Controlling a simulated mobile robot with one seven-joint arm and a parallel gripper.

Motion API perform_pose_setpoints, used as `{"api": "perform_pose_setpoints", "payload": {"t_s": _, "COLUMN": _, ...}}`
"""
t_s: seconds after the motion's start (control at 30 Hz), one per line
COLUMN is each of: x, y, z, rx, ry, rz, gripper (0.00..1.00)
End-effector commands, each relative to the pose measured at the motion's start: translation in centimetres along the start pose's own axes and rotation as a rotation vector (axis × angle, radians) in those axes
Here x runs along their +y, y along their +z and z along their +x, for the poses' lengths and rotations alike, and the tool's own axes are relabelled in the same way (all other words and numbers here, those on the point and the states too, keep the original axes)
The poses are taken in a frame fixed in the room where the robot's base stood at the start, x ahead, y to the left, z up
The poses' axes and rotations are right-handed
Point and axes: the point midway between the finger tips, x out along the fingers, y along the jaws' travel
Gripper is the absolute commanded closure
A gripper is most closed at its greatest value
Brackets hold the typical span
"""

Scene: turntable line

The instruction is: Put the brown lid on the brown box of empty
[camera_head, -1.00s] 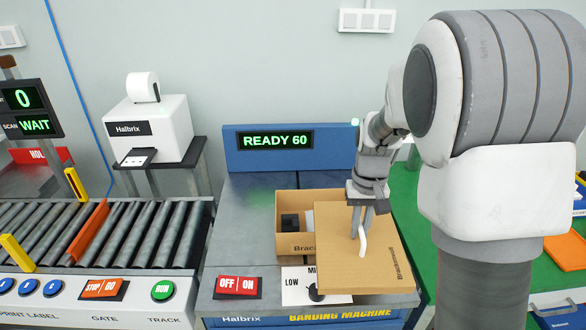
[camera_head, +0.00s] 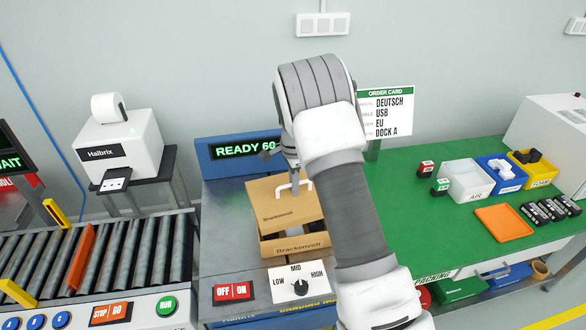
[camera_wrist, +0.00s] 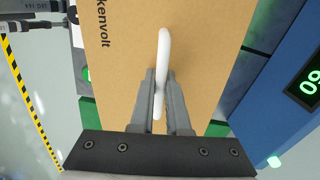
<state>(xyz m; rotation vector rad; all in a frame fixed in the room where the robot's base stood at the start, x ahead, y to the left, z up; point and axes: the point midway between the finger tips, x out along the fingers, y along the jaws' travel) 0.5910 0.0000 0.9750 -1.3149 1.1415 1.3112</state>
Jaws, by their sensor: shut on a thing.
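The brown lid (camera_head: 268,212) has a white handle (camera_wrist: 163,65). My gripper (camera_head: 293,181) is shut on this handle; the wrist view also shows my gripper (camera_wrist: 160,98) with both fingers against it. The brown box (camera_head: 300,247) stands on the banding machine's metal top, with printing on its front wall. The lid is over the box's middle and back, with a dark gap between it and the front wall. I cannot tell whether the lid touches the rim. The lid (camera_wrist: 210,45) fills the middle of the wrist view and hides the box there.
The READY 60 display (camera_head: 240,150) stands behind the box. OFF/ON buttons (camera_head: 233,292) and a dial panel (camera_head: 300,283) lie in front. A roller conveyor (camera_head: 110,255) is at left. The green bench (camera_head: 420,220) at right carries bins and an orange tray (camera_head: 503,223).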

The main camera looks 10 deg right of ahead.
Motion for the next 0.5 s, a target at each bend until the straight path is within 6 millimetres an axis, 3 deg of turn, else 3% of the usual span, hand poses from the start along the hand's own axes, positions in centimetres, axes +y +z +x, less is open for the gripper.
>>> {"api": "perform_pose_setpoints", "payload": {"t_s": 0.2, "x": -0.9, "y": -0.1, "z": -0.1, "rx": -0.004, "ry": 0.000, "rz": 0.134, "gripper": 1.00}}
{"api": "perform_pose_setpoints", "payload": {"t_s": 0.5, "x": -0.9, "y": -0.1, "z": 1.4, "rx": -0.004, "ry": 0.001, "rz": 0.144, "gripper": 1.00}}
